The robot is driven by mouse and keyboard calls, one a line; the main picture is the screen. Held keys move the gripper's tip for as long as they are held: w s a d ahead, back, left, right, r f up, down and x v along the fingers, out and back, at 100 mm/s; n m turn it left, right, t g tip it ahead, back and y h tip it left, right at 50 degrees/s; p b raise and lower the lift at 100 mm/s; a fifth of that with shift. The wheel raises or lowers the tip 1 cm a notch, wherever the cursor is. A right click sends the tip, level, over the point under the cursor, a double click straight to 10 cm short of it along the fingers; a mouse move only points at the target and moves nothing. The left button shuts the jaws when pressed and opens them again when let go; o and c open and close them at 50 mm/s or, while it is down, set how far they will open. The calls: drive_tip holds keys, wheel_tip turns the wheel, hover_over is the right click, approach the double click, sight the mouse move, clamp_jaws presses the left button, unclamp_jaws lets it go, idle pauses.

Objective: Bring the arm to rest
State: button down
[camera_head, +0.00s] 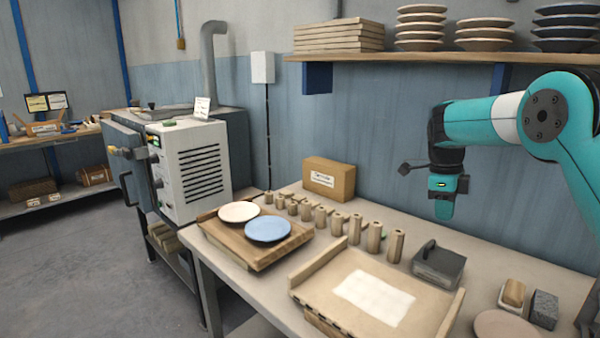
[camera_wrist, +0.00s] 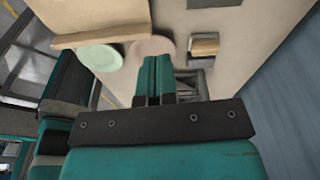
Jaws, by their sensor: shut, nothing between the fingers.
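My gripper (camera_head: 444,208) hangs from the teal arm above the right part of the workbench, in front of the blue wall. It points down and is clear of everything on the bench. In the wrist view my gripper (camera_wrist: 158,62) shows its two teal fingers pressed together, with nothing held. Below it in that view are a pale green disc (camera_wrist: 102,57) and a pinkish disc (camera_wrist: 150,46), partly hidden behind the fingers.
A wooden tray (camera_head: 292,247) holds a cream plate (camera_head: 238,211) and a blue plate (camera_head: 268,229). Several wooden cylinders (camera_head: 374,237) stand in a row. A board with white sheet (camera_head: 374,297), a dark block (camera_head: 438,265) and a cardboard box (camera_head: 329,179) are nearby. A shelf (camera_head: 400,56) with plates overhangs.

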drive_tip(key=s+a+r+n+t+y, duration=0.1)
drive_tip(key=s+a+r+n, duration=0.2)
drive_tip(key=s+a+n, duration=0.45)
drive_tip(key=s+a+r+n+y, duration=0.1)
drive_tip(key=s+a+r+n, duration=0.25)
drive_tip(key=s+n, duration=0.65)
drive_tip(key=s+a+f+n+y, duration=0.1)
drive_tip(key=s+a+n, duration=0.2)
drive_tip(key=s+n, duration=0.4)
drive_tip(key=s+a+n+y, duration=0.2)
drive_tip(key=s+a+n, duration=0.2)
drive_tip(key=s+n, duration=0.4)
drive_tip(key=s, duration=0.5)
drive_tip(key=shift+f, duration=0.35)
drive_tip(key=shift+s, duration=0.1)
